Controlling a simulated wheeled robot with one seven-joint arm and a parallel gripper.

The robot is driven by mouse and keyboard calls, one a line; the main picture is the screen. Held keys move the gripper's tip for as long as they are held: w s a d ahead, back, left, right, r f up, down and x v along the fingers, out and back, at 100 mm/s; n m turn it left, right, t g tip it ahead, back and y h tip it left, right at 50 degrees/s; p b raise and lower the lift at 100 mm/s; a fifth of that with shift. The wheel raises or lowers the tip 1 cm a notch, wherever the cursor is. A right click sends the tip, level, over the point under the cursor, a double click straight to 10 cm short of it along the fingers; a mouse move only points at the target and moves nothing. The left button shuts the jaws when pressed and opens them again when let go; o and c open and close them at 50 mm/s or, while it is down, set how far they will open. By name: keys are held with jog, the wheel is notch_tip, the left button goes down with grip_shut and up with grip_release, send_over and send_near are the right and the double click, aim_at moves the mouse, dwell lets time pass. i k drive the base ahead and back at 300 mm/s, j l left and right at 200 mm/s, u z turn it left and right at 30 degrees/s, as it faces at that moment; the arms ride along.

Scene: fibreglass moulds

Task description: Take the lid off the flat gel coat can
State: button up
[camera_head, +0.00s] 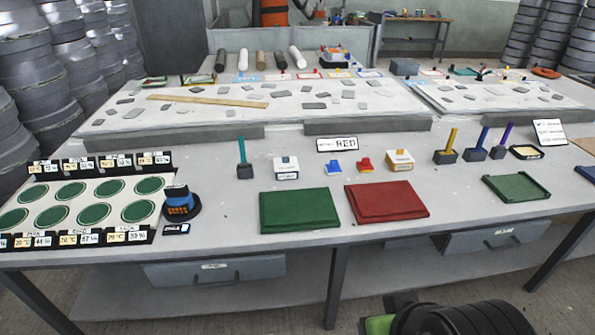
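I cannot surely tell which thing is the flat gel coat can. Two low white labelled containers stand on the near grey table. A low dark item with a pale yellow top (526,152) lies farther right. Whether any of these tops is a separate lid does not show. A dark part, probably of my arm, shows at the bottom right edge, but my gripper is not in view.
Green (300,209) and red (386,201) flat panels lie near the front edge. A black-and-blue device (179,203) stands beside green discs at left.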

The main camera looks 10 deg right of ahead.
aim_at(284, 164)
jog(key=i+u, duration=0.45)
jog(key=i+l+u, duration=0.1)
jog(key=i+u, duration=0.35)
jog(key=i+l+u, duration=0.3)
jog(key=i+u, duration=0.15)
